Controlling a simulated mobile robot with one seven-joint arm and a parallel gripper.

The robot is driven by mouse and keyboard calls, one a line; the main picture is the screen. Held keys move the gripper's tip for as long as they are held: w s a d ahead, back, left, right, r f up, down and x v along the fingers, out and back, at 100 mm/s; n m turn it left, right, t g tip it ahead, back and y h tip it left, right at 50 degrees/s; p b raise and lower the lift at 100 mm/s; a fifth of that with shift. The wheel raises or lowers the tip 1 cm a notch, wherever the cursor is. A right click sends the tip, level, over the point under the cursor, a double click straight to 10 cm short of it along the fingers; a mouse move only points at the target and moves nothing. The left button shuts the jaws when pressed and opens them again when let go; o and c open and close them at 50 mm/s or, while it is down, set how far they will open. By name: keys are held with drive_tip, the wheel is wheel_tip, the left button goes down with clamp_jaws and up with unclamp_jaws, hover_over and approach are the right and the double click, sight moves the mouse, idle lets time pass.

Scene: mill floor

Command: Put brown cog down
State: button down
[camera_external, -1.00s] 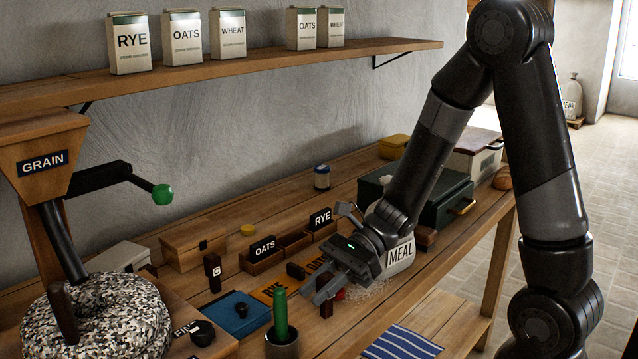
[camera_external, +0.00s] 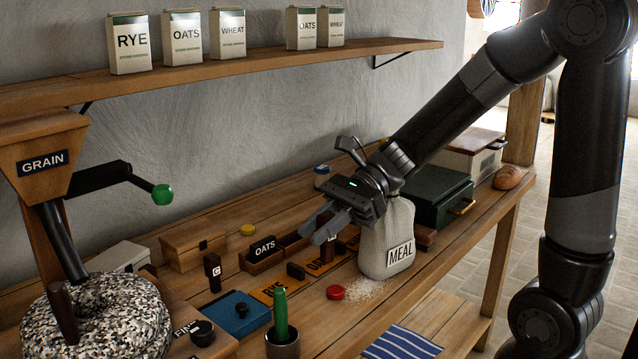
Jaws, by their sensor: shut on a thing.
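My gripper (camera_external: 326,229) is above the bench, left of the MEAL sack, with its fingers pointing down and to the left. It is shut on a dark brown upright piece, which I take to be the brown cog (camera_external: 328,253). A pale mark shows on its face, and its top is hidden by the fingers. The piece hangs in front of or over the orange OATS plate (camera_external: 316,268); I cannot tell whether its lower end touches anything. A similar dark brown piece marked C (camera_external: 212,272) stands farther left.
The MEAL sack (camera_external: 388,240) stands close right of the gripper. A red cap (camera_external: 335,292) and spilled grain lie in front. A blue box (camera_external: 236,314), a pot with a green handle (camera_external: 282,340) and an OATS tray (camera_external: 262,262) are to the left.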

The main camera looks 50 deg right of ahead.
drive_tip(key=shift+t, duration=0.3)
drive_tip(key=r, duration=1)
drive_tip(key=shift+w+d+r, duration=0.4)
drive_tip(key=w+d+r+m+t+h, duration=0.1)
drive_tip(key=w+d+m+t, duration=0.1)
drive_tip(key=w+d, duration=0.5)
drive_tip(key=w+d+r+m+t, duration=0.1)
drive_tip(key=w+d+m+t, duration=0.1)
drive_tip(key=d, duration=0.9)
drive_tip(key=w+d+r+m+t+h, duration=0.1)
drive_tip(key=w+d, duration=0.4)
drive_tip(key=d, duration=0.3)
drive_tip(key=s+d+f+m+t+h, duration=0.1)
drive_tip(key=s+d+m+t+h, duration=0.15)
drive_tip(key=d, duration=1.15)
drive_tip(key=s+d+f+m+t+h, duration=0.15)
drive_tip(key=s+d, duration=0.25)
drive_tip(key=d, duration=1)
drive_tip(key=s+d+f+m+t+h, duration=0.1)
drive_tip(key=s+d+m+h, duration=0.15)
drive_tip(key=d, duration=1.05)
drive_tip(key=shift+w+a+f, duration=0.65)
drive_tip(key=shift+w+f, duration=1.25)
drive_tip(key=shift+f, duration=0.75)
drive_tip(key=shift+w+a+f, duration=0.6)
drive_tip(key=shift+w+f, duration=1.3)
drive_tip(key=shift+f, duration=0.75)
drive_tip(key=shift+w+a+f, duration=0.65)
drive_tip(key=shift+w+f, duration=1.25)
drive_tip(key=shift+f, duration=0.75)
